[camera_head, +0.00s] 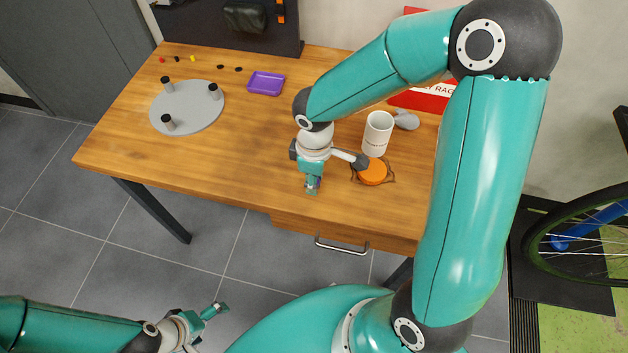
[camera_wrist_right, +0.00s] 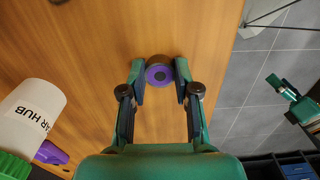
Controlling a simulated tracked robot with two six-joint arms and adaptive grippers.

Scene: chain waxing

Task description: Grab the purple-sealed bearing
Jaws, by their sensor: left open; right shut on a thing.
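The purple-sealed bearing (camera_wrist_right: 159,74) shows in the right wrist view as a dark ring with a purple face around a dark centre. It sits between the fingertips of my right gripper (camera_wrist_right: 161,80), which is shut on it. In the head view my right gripper (camera_head: 312,187) points down over the front middle of the wooden table (camera_head: 240,150); I cannot make out the bearing there. Its height above the table is hard to tell. My left gripper (camera_head: 217,311) is open and empty, out over the floor in front of the table. It also shows in the right wrist view (camera_wrist_right: 290,95).
A grey disc with upright posts (camera_head: 187,108) and a purple tray (camera_head: 266,83) stand at left. A white cup (camera_head: 377,133) and an orange round object (camera_head: 372,172) are right of my right gripper. A white labelled container (camera_wrist_right: 30,112) shows in the wrist view.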

